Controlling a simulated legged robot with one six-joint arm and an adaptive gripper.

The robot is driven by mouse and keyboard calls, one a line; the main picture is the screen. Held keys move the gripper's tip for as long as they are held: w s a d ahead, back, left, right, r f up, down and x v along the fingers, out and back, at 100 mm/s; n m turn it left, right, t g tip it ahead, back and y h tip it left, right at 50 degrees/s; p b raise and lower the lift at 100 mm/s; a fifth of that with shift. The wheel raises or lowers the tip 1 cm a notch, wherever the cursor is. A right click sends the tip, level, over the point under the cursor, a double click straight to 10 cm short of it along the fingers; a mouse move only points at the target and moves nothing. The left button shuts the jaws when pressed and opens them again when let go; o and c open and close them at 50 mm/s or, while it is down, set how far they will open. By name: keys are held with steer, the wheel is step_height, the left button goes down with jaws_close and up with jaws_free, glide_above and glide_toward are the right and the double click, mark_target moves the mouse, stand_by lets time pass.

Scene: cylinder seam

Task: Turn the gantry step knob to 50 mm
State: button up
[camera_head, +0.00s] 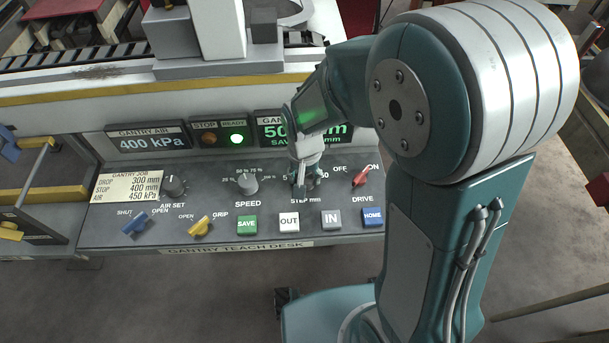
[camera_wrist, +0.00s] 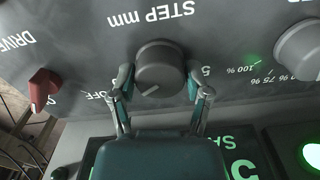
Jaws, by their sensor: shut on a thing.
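The grey step knob (camera_wrist: 160,66) sits under the upside-down "STEP mm" lettering in the wrist view. My gripper (camera_wrist: 164,84) is shut on it, with one finger at each side. The knob's pale pointer line faces down and left in that view. A "5" shows beside the right finger; the marks by the left finger are partly hidden. In the head view my gripper (camera_head: 304,172) covers most of the knob. The green display (camera_head: 274,128) behind it starts with "50" and ends in "mm"; the arm hides its middle.
The teach desk (camera_head: 120,235) also carries the speed knob (camera_head: 247,184), the air set knob (camera_head: 173,186), the red drive switch (camera_head: 362,176), yellow grip switch (camera_head: 201,227) and blue shut/open switch (camera_head: 135,224). Save, out, in and home buttons line the front.

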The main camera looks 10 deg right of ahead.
steer(key=shift+f+n, duration=0.1)
steer(key=shift+n, duration=0.2)
steer(key=n, duration=0.5)
steer(key=shift+n, duration=0.3)
steer(key=n, duration=0.5)
steer(key=shift+s, duration=0.1)
steer(key=shift+n, duration=0.4)
steer(key=o, duration=1.2)
